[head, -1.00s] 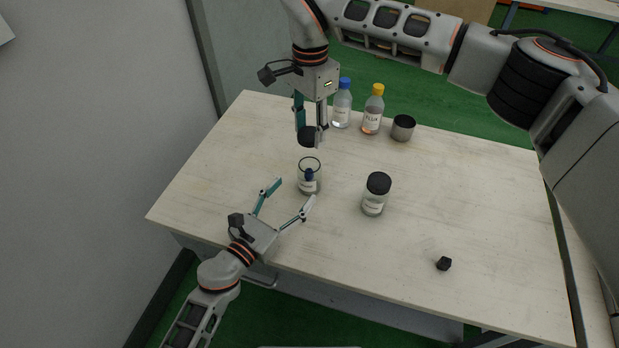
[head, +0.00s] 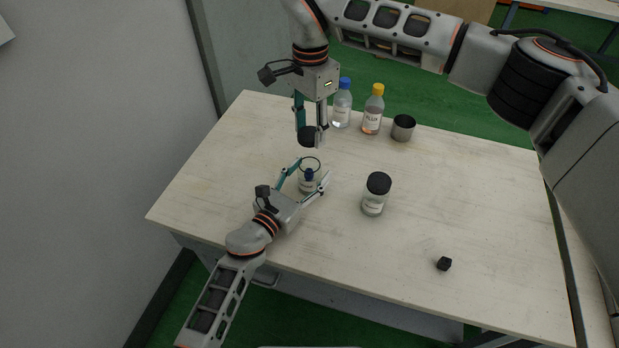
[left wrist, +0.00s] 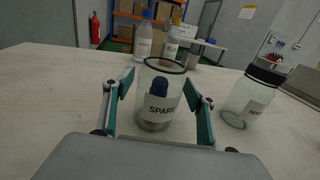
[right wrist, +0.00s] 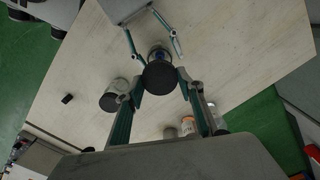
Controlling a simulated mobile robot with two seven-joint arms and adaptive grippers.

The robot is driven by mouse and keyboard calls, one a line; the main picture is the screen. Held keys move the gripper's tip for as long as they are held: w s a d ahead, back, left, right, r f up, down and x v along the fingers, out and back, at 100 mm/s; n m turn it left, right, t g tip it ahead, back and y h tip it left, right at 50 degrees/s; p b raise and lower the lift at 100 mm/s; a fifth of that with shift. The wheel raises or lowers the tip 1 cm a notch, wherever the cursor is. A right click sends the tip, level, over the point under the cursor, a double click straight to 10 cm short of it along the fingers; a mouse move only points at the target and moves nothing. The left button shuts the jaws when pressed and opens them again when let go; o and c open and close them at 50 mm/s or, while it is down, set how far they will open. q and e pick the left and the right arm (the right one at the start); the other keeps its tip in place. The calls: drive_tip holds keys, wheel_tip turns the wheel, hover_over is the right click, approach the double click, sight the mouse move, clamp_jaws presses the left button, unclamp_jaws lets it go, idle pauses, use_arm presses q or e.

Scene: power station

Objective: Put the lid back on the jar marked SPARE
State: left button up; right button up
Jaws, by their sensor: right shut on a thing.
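The open glass jar (left wrist: 158,95) marked SPARE stands upright on the table with a dark blue thing inside it. In the head view the jar (head: 308,181) sits between the fingers of my left gripper (head: 309,176). My left gripper is open around the jar, one finger on each side; in the left wrist view its fingers (left wrist: 159,103) look apart from the glass. My right gripper (head: 310,130) is shut on the black lid (head: 307,136), held above and slightly behind the jar mouth. The lid (right wrist: 160,76) also shows between the fingers in the right wrist view.
A second jar (head: 374,195) with a black lid stands right of the SPARE jar. A blue-capped bottle (head: 342,105), a yellow-capped bottle (head: 373,112) and a metal cup (head: 403,128) stand at the back. A small black block (head: 444,264) lies front right. The table's left side is clear.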

use_arm(q)
drive_tip(key=c, duration=1.3)
use_arm(e)
drive_tip(key=shift+f, duration=2.5)
drive_tip(key=shift+f, duration=0.9)
use_arm(q)
clamp_jaws()
use_arm(e)
drive_tip(key=shift+f, duration=0.55)
